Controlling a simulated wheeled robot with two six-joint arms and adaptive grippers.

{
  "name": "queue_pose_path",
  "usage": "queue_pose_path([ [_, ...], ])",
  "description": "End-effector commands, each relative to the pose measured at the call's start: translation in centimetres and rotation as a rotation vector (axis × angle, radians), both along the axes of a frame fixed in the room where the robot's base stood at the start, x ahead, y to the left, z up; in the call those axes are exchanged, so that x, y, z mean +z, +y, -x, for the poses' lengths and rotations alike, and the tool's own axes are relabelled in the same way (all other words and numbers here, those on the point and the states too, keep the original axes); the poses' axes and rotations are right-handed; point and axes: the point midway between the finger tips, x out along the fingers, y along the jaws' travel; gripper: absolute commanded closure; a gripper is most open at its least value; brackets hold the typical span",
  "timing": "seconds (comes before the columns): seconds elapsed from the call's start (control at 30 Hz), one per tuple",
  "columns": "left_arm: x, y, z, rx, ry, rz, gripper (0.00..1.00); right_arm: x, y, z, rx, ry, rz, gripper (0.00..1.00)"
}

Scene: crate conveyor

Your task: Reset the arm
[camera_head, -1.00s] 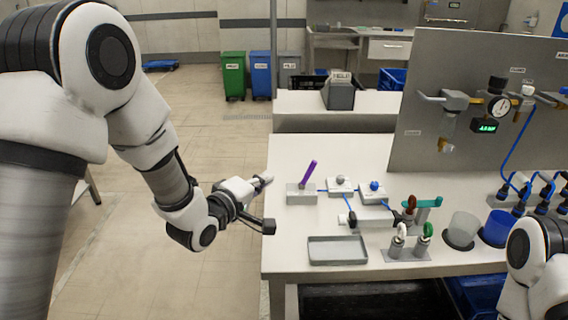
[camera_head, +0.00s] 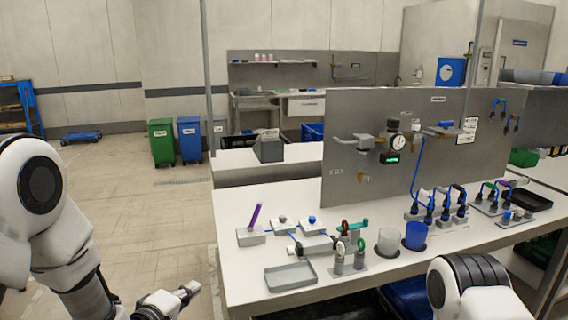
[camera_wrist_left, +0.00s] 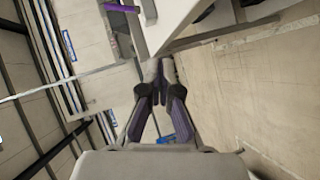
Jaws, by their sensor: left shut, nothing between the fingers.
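My left gripper (camera_head: 184,291) is at the bottom left of the head view, off the left edge of the white table (camera_head: 235,280). In the left wrist view my left gripper (camera_wrist_left: 160,88) has its dark fingers together with nothing between them. It is apart from the table and everything on it. Part of my left arm (camera_head: 50,225) fills the lower left of the head view. Part of my right arm (camera_head: 465,285) shows at the bottom right, but its gripper is out of view.
The table carries a grey tray (camera_head: 291,277), a block with a purple lever (camera_head: 254,218), white and blue cups (camera_head: 416,236), and cable plugs. A grey panel (camera_head: 350,120) stands behind them. Green (camera_head: 162,142) and blue bins stand at the back left. The floor left of the table is open.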

Motion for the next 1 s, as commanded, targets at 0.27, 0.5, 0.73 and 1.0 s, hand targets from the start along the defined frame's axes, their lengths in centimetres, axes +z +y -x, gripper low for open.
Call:
queue_pose_path([
  [0.27, -9.9, 0.4, 4.7, 0.021, 0.231, -0.017, 1.00, 0.7, 0.0, 0.0, 0.000, 0.001, 0.000, 1.00],
  [0.5, -22.2, 1.9, 16.2, -0.047, 0.596, -0.258, 1.00, 1.5, 0.0, 0.0, 0.000, 0.001, 0.000, 1.00],
  [0.73, -28.1, 4.5, 32.3, -0.544, 0.954, -0.761, 1.00, 1.8, 0.0, 0.0, 0.000, 0.001, 0.000, 1.00],
  [1.0, -28.1, 5.1, 34.7, -0.895, 0.918, -0.965, 1.00, 1.8, 0.0, 0.0, 0.000, 0.001, 0.000, 1.00],
])
